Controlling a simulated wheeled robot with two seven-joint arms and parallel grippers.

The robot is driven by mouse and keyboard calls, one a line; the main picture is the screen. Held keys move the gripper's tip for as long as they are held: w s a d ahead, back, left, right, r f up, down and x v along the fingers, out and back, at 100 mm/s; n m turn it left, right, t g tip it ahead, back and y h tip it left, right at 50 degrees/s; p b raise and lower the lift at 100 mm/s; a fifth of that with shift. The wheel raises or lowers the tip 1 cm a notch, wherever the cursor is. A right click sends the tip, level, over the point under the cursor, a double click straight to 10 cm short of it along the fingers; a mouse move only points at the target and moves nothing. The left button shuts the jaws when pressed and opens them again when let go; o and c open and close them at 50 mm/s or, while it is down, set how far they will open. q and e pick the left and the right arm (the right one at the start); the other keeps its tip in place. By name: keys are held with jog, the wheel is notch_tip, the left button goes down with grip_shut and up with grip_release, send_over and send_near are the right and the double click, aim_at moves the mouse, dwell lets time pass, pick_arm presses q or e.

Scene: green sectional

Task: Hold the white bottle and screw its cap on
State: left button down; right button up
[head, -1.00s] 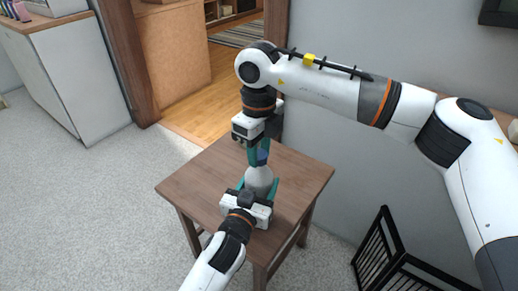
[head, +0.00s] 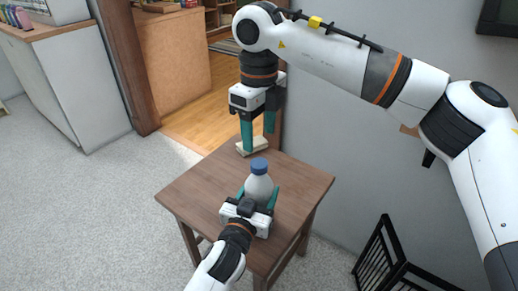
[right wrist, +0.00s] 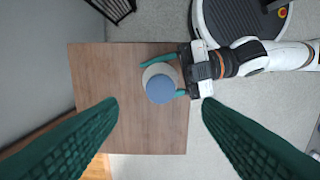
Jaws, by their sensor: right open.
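The white bottle (head: 259,190) stands upright over the small wooden table. The blue cap (head: 259,166) sits on top of its neck; how tightly it is seated cannot be told. My left gripper (head: 257,195) has its teal fingers on both sides of the bottle's body and is shut on it. In the right wrist view the cap (right wrist: 160,89) hides most of the bottle (right wrist: 158,70) from above. My right gripper (head: 258,140) is open and empty, pointing down above the cap and apart from it.
The wooden table (head: 205,190) has a bare top around the bottle. A grey wall rises behind, and a black slatted rack (head: 380,255) stands on the floor at right.

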jog(key=shift+r, duration=2.2)
pick_arm(q)
jog(key=shift+c, duration=1.6)
grip_release()
jog(key=p+v, duration=0.2)
jog(key=v, duration=1)
pick_arm(e)
jog(key=shift+r, duration=0.95)
